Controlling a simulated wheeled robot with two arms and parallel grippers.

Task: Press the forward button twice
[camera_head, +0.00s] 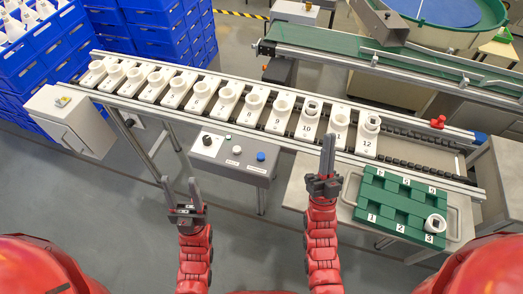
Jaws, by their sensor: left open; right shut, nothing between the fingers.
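A grey control box (228,163) hangs at the front edge of the conveyor, in the middle of the view. Its top carries a black knob (207,140), pale buttons (236,150) and a blue button (261,156). The labels are too small to read, so I cannot tell which is the forward button. My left gripper (180,183) is open and empty, left of the box and nearer to me. My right gripper (328,150) is shut and empty, pointing up to the right of the box, apart from the buttons.
The conveyor (420,155) carries a row of numbered white socket blocks (252,108). A green numbered tray (385,222) stands on a side table at right, with a white part (435,224) at number 3. Blue crates (160,45) stack at back left. A red knob (438,122) sits at the conveyor's far side.

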